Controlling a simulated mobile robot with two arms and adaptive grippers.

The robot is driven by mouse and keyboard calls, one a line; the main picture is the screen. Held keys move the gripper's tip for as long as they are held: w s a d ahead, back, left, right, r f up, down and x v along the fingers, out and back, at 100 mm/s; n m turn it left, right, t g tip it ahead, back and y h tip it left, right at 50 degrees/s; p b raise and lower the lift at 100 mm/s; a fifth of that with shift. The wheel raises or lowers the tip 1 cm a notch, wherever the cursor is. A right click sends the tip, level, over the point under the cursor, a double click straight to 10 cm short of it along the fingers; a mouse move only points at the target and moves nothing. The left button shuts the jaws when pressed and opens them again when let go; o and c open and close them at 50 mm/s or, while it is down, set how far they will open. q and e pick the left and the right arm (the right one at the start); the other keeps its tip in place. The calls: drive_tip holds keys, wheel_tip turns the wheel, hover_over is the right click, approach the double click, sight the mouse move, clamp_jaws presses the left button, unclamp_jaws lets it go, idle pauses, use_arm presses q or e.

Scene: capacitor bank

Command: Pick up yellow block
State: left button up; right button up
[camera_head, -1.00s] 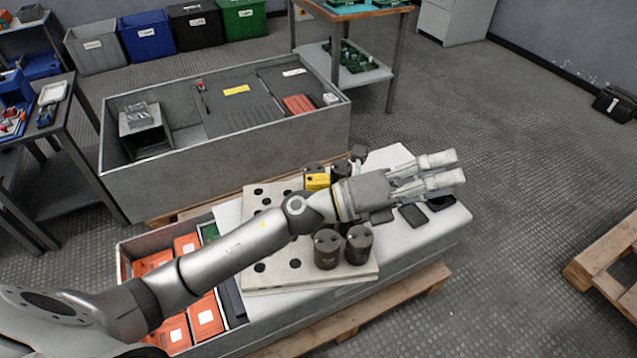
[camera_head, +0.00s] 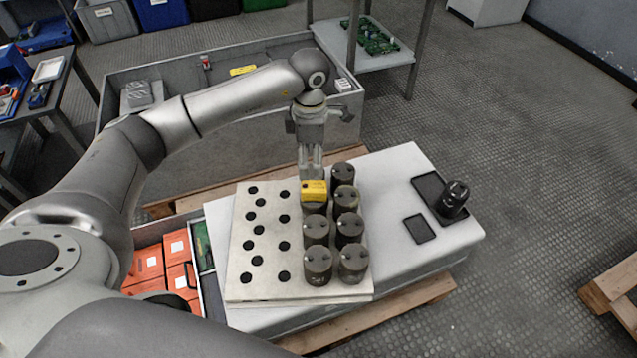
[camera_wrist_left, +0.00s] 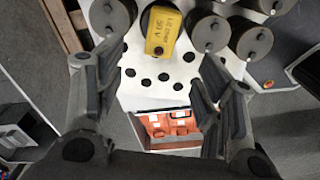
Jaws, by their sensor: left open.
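The yellow block (camera_head: 314,191) sits on top of a dark cylinder at the back of the left column of cylinders on the pale holed plate (camera_head: 243,284). My left gripper (camera_head: 312,172) points down just behind and above the block. In the left wrist view my left gripper (camera_wrist_left: 165,95) has its fingers spread wide and empty. The yellow block (camera_wrist_left: 162,32) shows there beyond the fingertips, near the top middle, with dark printing on its face. Whether any finger touches it cannot be told, but nothing is gripped. My right gripper is not in view.
Several dark cylinders (camera_head: 349,229) stand close beside and in front of the block. Another dark cylinder (camera_head: 453,199) stands on a black pad at the right. Orange boxes (camera_head: 146,262) lie in a bin at the left. A grey crate (camera_head: 231,137) stands behind.

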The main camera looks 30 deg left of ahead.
use_arm(q)
hover_over(314, 186)
drive_tip(key=f, duration=0.4)
drive_tip(key=shift+s+a+f, duration=0.15)
drive_tip(key=shift+s+a, duration=0.05)
drive_tip(key=shift+s, duration=0.1)
drive_tip(key=f, duration=0.5)
drive_tip(key=shift+w+d+f+b, duration=0.2)
drive_tip(key=shift+w+f+b, duration=0.05)
drive_tip(key=shift+f+b, duration=0.15)
drive_tip(key=shift+f, duration=0.1)
drive_tip(key=c, duration=1.2)
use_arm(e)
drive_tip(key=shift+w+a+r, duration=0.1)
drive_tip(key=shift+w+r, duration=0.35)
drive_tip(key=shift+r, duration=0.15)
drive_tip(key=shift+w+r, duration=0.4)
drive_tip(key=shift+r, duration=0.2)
